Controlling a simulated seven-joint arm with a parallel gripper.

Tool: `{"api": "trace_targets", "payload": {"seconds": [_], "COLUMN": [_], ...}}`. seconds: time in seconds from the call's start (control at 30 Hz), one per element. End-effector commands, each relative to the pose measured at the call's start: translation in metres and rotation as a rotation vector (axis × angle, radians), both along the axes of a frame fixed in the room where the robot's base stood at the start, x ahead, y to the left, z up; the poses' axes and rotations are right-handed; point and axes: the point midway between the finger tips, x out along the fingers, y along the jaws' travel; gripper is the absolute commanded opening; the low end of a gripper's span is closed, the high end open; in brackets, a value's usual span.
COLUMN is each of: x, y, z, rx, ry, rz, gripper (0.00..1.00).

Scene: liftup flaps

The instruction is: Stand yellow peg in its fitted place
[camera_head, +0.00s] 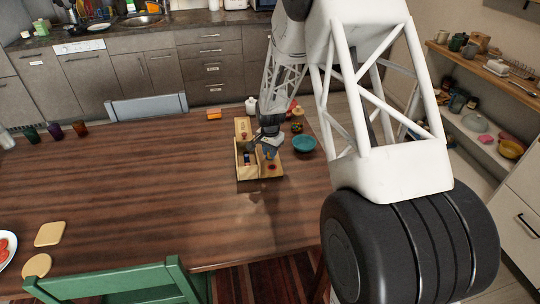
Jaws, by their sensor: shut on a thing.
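A light wooden box (243,173) with compartments sits on the table, and its lid or flap parts are too small to make out. My gripper (269,153) is over the right part of the box, pointing down. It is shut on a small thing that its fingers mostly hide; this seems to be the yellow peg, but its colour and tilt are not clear. A small blue and dark piece (247,158) stands in the left compartment. A red spot (271,167) shows on the front right of the box. I cannot tell whether the held thing touches the box.
A teal bowl (304,143) and a jar (297,121) stand just right of the box. An orange block (214,114) lies behind it to the left. A green chair (115,285) is at the near edge.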

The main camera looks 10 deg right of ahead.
Motion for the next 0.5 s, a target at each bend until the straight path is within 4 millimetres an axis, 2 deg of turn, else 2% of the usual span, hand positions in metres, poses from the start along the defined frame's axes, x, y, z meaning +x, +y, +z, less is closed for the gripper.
{"api": "trace_targets", "payload": {"seconds": [0.27, 0.5], "x": [0.0, 0.001], "y": [0.0, 0.0], "z": [0.006, 0.028], "rx": [0.0, 0.0], "ry": [0.0, -0.003], "rz": [0.0, 0.0], "gripper": [0.0, 0.0]}}
